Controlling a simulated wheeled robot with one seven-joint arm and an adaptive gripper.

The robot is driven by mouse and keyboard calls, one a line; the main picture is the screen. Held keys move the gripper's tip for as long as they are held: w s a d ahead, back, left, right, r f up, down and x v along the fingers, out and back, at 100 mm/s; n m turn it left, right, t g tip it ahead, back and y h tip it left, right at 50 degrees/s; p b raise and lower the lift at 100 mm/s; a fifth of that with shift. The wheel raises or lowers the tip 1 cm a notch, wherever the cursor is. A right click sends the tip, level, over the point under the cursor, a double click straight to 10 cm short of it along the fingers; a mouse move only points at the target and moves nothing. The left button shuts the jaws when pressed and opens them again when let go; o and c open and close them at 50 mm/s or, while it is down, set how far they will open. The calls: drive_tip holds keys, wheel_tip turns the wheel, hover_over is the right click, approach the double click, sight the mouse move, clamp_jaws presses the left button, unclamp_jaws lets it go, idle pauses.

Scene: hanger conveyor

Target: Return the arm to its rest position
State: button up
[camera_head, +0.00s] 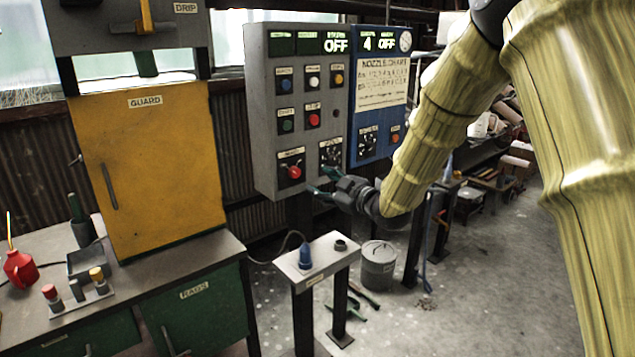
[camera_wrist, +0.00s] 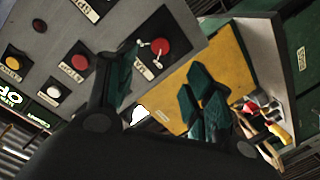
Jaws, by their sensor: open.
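My arm, in a yellow cover, reaches in from the upper right of the head view. My gripper (camera_head: 321,180) is at its end, in front of the lower part of the grey control panel (camera_head: 262,110). The gripper is open, with nothing seen between its fingers. It is close to the red rotary switch (camera_head: 294,172) at the panel's bottom left; contact cannot be told. In the wrist view the open green-padded fingers of my gripper (camera_wrist: 160,92) show, with the red switch (camera_wrist: 160,47) beyond them.
A blue panel (camera_head: 378,120) adjoins the grey one. A yellow guard door (camera_head: 150,180) and workbench (camera_head: 200,262) stand at left. Below the gripper is a small stand (camera_head: 318,262) with a blue plug (camera_head: 305,256), beside a grey bucket (camera_head: 378,265). Open floor lies at lower right.

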drive_tip(key=shift+s+d, duration=0.1)
drive_tip(key=s+d+f+m+g+h+p, duration=0.1)
drive_tip(key=s+d+f+m+g+h, duration=0.15)
drive_tip(key=s+f, duration=0.7)
drive_tip(key=s+d+f+m+g+h, duration=0.1)
drive_tip(key=s+d+f+m+h, duration=0.2)
drive_tip(key=f, duration=1.2)
drive_tip(key=s+d+f+m+g+h+p, duration=0.1)
drive_tip(key=s+d+f+m+g, duration=0.2)
drive_tip(key=s+f, duration=0.7)
drive_tip(key=s+d+f+m+g+h, duration=0.1)
drive_tip(key=s+f, duration=0.4)
drive_tip(key=s, duration=0.6)
drive_tip(key=s+d+f+m+g+h+p, duration=0.1)
drive_tip(key=s+d+f+m+g, duration=0.2)
drive_tip(key=s, duration=0.9)
drive_tip(key=s+d+f+m+g+h+p, duration=0.1)
drive_tip(key=s+d+f+m+g, duration=0.1)
drive_tip(key=s+f, duration=0.5)
drive_tip(key=s+d+g, duration=0.1)
drive_tip(key=s, duration=0.4)
drive_tip(key=shift+d, duration=0.15)
